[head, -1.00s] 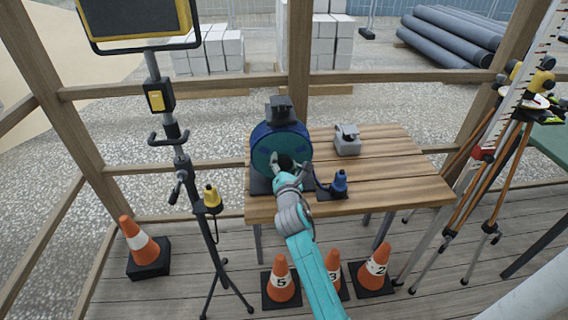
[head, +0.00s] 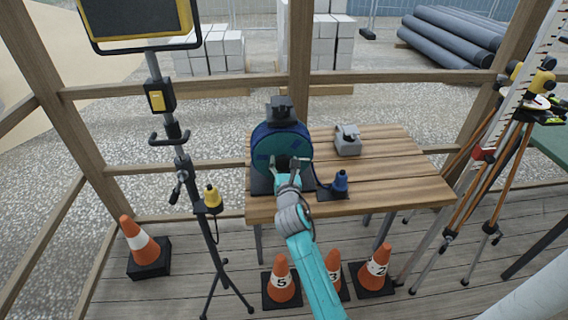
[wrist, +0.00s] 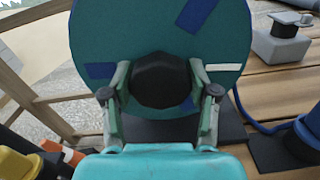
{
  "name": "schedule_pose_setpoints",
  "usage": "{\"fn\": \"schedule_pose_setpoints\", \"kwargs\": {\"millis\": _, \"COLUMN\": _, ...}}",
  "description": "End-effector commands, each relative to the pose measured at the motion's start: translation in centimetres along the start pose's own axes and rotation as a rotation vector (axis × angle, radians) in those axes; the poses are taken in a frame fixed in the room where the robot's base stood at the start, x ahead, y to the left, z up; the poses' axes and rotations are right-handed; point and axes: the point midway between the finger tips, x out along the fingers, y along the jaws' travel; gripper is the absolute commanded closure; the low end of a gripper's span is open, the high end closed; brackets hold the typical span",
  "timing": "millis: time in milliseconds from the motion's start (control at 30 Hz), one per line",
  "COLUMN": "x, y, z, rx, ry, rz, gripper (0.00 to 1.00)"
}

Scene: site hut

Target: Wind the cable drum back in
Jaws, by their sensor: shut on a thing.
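The cable drum (head: 268,143) stands upright on a dark base at the left end of the wooden table. In the wrist view its teal face (wrist: 140,28) carries blue patches and a short white mark at the right. A dark faceted knob (wrist: 160,78) sits low on the face. My gripper (head: 286,164) is shut on this knob, one finger on each side. A blue cable (wrist: 250,122) runs from the drum side to a blue plug-like piece (head: 340,181) on a dark pad, right of my gripper.
A grey box (head: 347,140) stands on the table (head: 395,165) right of the drum. A lamp stand (head: 182,160) is at the left and tripods (head: 500,160) at the right. Numbered orange cones (head: 281,282) stand on the floor in front. The table's right part is clear.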

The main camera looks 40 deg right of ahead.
Motion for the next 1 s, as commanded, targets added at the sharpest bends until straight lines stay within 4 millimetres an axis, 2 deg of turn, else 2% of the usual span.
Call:
{"fn": "schedule_pose_setpoints", "kwargs": {"millis": 200, "x": 0.0, "y": 0.0, "z": -0.1, "rx": 0.001, "ry": 0.003, "rz": 0.001, "gripper": 1.00}}
{"fn": "schedule_pose_setpoints", "kwargs": {"millis": 233, "x": 0.0, "y": 0.0, "z": -0.1, "rx": 0.001, "ry": 0.003, "rz": 0.001, "gripper": 0.36}}
{"fn": "schedule_pose_setpoints", "kwargs": {"millis": 300, "x": 0.0, "y": 0.0, "z": -0.1, "rx": 0.001, "ry": 0.002, "rz": 0.001, "gripper": 0.19}}
{"fn": "schedule_pose_setpoints", "kwargs": {"millis": 333, "x": 0.0, "y": 0.0, "z": -0.1, "rx": 0.001, "ry": 0.002, "rz": 0.001, "gripper": 0.16}}
{"fn": "schedule_pose_setpoints", "kwargs": {"millis": 733, "x": -0.5, "y": 0.0, "z": -0.1, "rx": 0.001, "ry": 0.001, "rz": 0.000, "gripper": 0.16}}
{"fn": "schedule_pose_setpoints", "kwargs": {"millis": 867, "x": -1.9, "y": 0.0, "z": -0.1, "rx": 0.000, "ry": 0.002, "rz": 0.000, "gripper": 0.16}}
{"fn": "schedule_pose_setpoints", "kwargs": {"millis": 1000, "x": -4.5, "y": 0.0, "z": -0.2, "rx": 0.001, "ry": 0.003, "rz": 0.001, "gripper": 0.16}}
